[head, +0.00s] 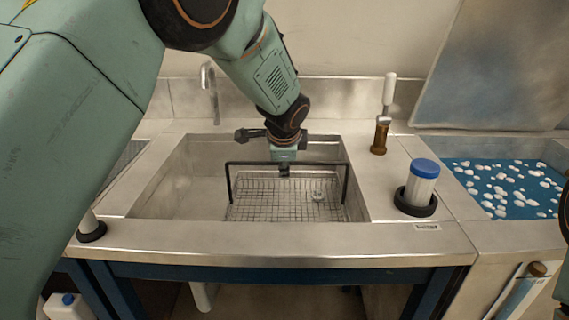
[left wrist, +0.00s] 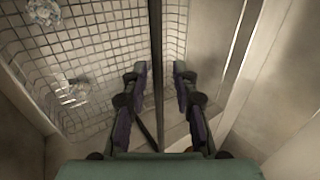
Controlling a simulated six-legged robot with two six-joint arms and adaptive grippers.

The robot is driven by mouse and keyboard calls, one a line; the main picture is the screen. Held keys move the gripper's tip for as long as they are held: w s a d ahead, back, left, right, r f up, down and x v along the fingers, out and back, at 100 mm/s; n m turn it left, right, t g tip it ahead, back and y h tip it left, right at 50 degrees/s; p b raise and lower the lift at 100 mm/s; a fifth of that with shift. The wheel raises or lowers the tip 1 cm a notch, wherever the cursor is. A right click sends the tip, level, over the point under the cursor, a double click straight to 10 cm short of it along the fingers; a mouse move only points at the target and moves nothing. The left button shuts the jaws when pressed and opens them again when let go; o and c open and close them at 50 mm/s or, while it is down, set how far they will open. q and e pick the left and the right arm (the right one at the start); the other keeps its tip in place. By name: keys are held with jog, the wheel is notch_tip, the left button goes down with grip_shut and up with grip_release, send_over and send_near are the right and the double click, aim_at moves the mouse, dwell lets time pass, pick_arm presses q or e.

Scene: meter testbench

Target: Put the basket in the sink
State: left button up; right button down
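The wire basket (head: 270,197) with its black handle (head: 245,163) is inside the sink (head: 180,185), in the right part of the basin. It looks level; I cannot tell for sure that it rests on the sink floor. My left gripper (head: 284,172) is above the basket at the middle of the handle's top bar. In the left wrist view, the fingers (left wrist: 160,92) stand apart on both sides of the black handle bar (left wrist: 157,45), with gaps between. The basket's mesh (left wrist: 100,50) holds small clear objects (left wrist: 70,92). My right gripper is not in view.
A tap (head: 210,90) stands behind the sink. On the right counter are a brown-and-white upright tool (head: 381,135) and a blue-capped container (head: 422,182) in a dark ring. A blue basin with white pieces (head: 510,188) is at far right. The basin's left part is free.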

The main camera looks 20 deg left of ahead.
pick_arm(q)
jog(key=p+v, duration=0.4)
jog(key=v, duration=0.8)
jog(key=shift+r, duration=0.2)
jog(key=shift+f, duration=0.1)
